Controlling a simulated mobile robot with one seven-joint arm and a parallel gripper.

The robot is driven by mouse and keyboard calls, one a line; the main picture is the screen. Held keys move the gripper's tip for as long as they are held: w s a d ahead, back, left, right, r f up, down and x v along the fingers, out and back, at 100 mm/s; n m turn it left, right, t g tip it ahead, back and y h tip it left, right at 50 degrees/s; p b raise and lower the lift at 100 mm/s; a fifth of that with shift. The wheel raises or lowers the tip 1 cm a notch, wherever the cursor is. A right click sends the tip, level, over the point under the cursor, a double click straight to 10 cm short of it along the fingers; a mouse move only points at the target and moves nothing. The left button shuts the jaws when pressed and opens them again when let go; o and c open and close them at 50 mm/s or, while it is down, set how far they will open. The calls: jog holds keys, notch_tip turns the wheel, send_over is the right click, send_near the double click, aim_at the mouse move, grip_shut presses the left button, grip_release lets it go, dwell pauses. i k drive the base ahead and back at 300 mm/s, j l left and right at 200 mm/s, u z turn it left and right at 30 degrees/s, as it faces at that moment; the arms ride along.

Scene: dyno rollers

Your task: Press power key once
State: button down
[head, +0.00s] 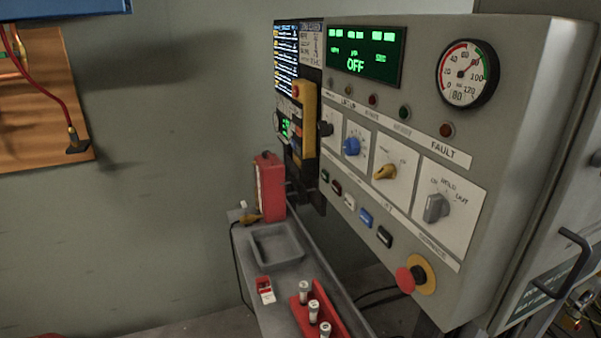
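A grey control panel (413,120) fills the right half of the head view. Its green-lit display (364,54) reads OFF. A row of small push keys runs along its lower part: a green key (325,176), a dark red key (336,187), a white key (349,202), a blue key (366,218) and a black key (385,236). Their labels are too small to read, so I cannot tell which one is the power key. My gripper is not in view.
Knobs sit above the keys, and a red mushroom button (405,280) is at lower right. A grey shelf (257,294) below holds a red device (270,187), a tray (276,245) and a red rack (301,317). A yellow pendant (306,110) hangs left of the panel.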

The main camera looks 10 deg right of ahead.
aim_at(325, 175)
jog(key=i+j, duration=0.15)
jog(key=j, duration=0.25)
jog(key=i+j, duration=0.15)
jog(key=j, duration=0.2)
jog(key=i+j, duration=0.15)
jog(key=j, duration=0.25)
jog(key=i+j, duration=0.1)
jog(key=j, duration=0.25)
jog(key=i+j, duration=0.15)
jog(key=j, duration=0.25)
jog(key=i+j, duration=0.15)
jog(key=j, duration=0.25)
jog(key=z, duration=1.3)
